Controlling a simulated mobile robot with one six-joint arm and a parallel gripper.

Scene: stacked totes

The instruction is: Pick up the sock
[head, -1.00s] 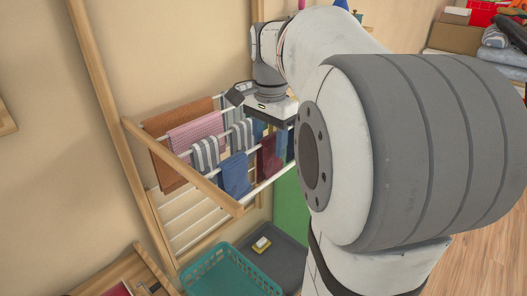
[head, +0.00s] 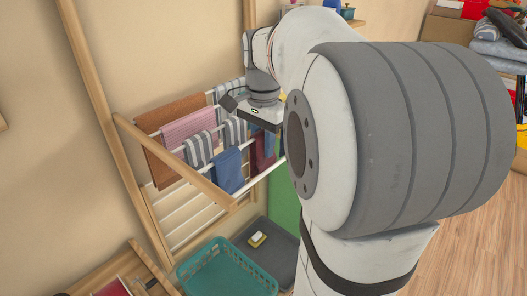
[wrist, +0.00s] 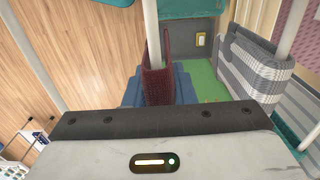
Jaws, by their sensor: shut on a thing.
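My gripper (head: 264,124) is at the right end of a wall-mounted drying rack (head: 180,165), low over the cloths there. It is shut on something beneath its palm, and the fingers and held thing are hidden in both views. A dark red cloth (head: 262,157) hangs just below it; this also shows ahead of the palm in the wrist view (wrist: 155,82). Blue fabric (wrist: 184,86) shows behind the red cloth, close to the palm. I cannot make out which piece is the sock.
Striped cloths (head: 199,150), a pink cloth (head: 188,130), a brown cloth (head: 157,170) and a blue cloth (head: 228,172) hang on the rails. A teal basket (head: 225,268) and a grey tray (head: 272,250) stand below.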

